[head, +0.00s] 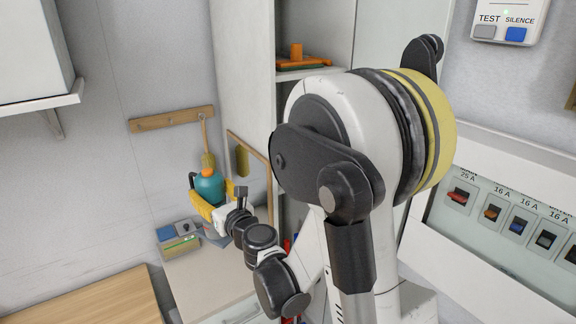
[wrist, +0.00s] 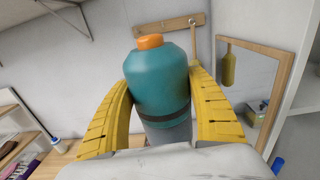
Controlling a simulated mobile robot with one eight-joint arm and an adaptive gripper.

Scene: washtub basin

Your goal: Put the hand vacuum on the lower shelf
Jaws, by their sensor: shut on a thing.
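A teal hand vacuum with an orange top and a grey lower end (wrist: 160,78) stands roughly upright between the yellow fingers of my gripper (wrist: 161,88) in the wrist view. The fingers press on it from both sides. In the head view the hand vacuum (head: 209,186) is partly hidden by my gripper (head: 205,205), above a pale counter. A tall white cabinet (head: 248,60) stands to the right of it. One of its shelves (head: 300,75) holds an orange object. The cabinet's lower part is mostly hidden behind my arm, so I cannot make out the lower shelf.
A wooden rail (head: 150,122) with a hanging brush is on the wall behind, beside a wood-framed mirror (head: 236,138). Small boxes (head: 180,246) lie on the pale counter (head: 195,280). A wooden tabletop (head: 95,300) is at lower left. A white wall shelf (head: 40,104) juts out at upper left.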

